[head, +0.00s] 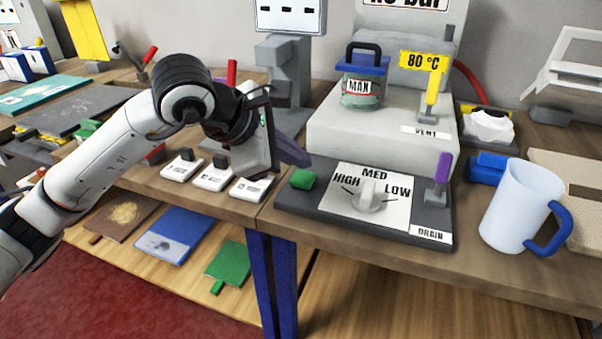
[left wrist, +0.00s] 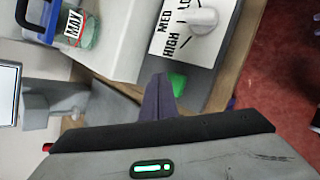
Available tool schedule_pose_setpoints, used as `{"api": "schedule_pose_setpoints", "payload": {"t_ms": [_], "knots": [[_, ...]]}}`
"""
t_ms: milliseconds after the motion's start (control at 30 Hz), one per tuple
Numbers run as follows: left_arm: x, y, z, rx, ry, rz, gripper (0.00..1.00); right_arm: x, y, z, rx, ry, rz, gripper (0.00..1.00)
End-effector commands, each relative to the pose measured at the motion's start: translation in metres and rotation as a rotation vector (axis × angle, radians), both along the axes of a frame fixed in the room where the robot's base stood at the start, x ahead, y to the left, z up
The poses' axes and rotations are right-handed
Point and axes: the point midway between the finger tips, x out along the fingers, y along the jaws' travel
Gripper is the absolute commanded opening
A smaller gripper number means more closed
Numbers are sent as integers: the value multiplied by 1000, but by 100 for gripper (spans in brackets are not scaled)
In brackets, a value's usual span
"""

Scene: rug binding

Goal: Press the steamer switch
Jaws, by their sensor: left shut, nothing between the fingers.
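The steamer (head: 330,135) is a pale grey machine on a dark base, with a dial (head: 369,194) marked HIGH, MED and LOW. A green switch (head: 302,180) sits at the base's left front corner; it also shows in the left wrist view (left wrist: 178,84). My left gripper (head: 303,160) is shut and empty, its dark fingers just above and behind the switch in the head view. In the left wrist view the fingertips (left wrist: 160,80) are beside the switch; I cannot tell whether they touch. My right gripper is not in view.
A purple DRAIN lever (head: 440,172) and yellow VENT lever (head: 433,95) stand on the steamer's right. A white jug (head: 513,207) with a blue handle stands farther right. White labelled switches (head: 213,177) lie under my left arm. A lower shelf holds coloured boards (head: 168,235).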

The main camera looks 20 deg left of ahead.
Motion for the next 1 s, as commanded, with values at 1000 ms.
{"api": "schedule_pose_setpoints", "payload": {"t_ms": [1000], "knots": [[0, 0, 60, 0, 1, -1, 0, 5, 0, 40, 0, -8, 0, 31]]}}
